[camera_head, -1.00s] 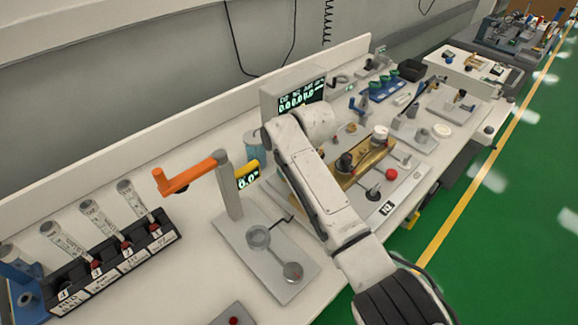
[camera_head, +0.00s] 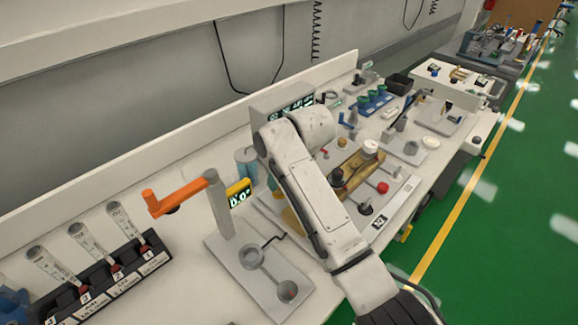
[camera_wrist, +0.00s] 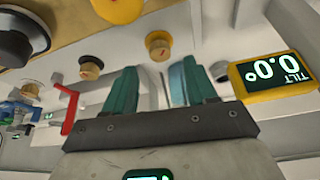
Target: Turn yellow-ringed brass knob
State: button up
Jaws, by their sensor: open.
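In the wrist view a short brass knob (camera_wrist: 158,43) with a yellow rim and a red mark stands just beyond my fingertips. A larger yellow-topped knob (camera_wrist: 118,10) is cut off at the top edge. Brass knobs with dark rims, one nearer (camera_wrist: 90,66) and one farther left (camera_wrist: 30,88), stand beside them. I cannot tell for certain which is the task's knob. My gripper (camera_wrist: 160,80) has two teal fingers spread apart with nothing between them. In the head view my arm hides the gripper and these knobs.
A yellow-framed tilt display (camera_wrist: 272,78) is close to the right of my fingers; a red handle (camera_wrist: 69,108) is at left. In the head view, an orange-handled crank stand (camera_head: 222,208) is left of my arm, and a brass block (camera_head: 357,172) with knobs is right.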

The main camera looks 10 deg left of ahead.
jog(key=v, duration=0.6)
jog(key=shift+r, duration=0.3)
jog(key=shift+d, duration=0.1)
